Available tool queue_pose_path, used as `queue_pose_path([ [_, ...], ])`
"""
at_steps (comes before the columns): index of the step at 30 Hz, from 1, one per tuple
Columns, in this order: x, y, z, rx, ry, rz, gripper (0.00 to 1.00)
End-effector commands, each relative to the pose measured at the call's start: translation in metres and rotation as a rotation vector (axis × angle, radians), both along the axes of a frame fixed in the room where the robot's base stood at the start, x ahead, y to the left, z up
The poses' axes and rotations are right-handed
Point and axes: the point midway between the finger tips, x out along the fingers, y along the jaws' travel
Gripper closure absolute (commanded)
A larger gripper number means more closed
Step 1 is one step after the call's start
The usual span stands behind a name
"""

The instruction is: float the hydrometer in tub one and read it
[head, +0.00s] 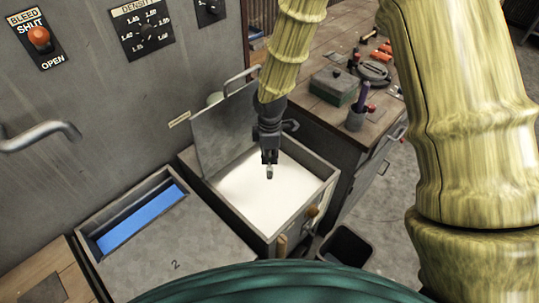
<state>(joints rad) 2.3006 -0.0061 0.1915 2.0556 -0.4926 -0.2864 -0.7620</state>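An open square tub (313,207) filled with white, milky-looking contents stands in the middle. Its grey hinged lid (222,128) is tipped up against its back left. No number shows on this tub. My gripper (269,170) points down over the white contents. A small greyish bit shows at its tips, too small to tell whether it is the hydrometer or the fingertips. I cannot tell whether the gripper is open or shut. I cannot make out the hydrometer for sure anywhere.
A tub marked 2 (215,262) is mostly covered, with a blue strip (141,217) showing. The panel has a density dial (146,28) and a bleed lever (40,38). A workbench (328,60) holds a green box (334,86) and tools. A dark bin (346,246) stands right.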

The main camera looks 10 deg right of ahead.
Motion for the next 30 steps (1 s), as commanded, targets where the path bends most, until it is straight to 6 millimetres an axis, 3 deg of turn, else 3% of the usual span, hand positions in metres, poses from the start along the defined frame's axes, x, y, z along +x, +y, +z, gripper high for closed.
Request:
queue_pose_path([
  [30, 0.0, 0.0, -0.048, 0.0, 0.001, 0.0, 1.0],
])
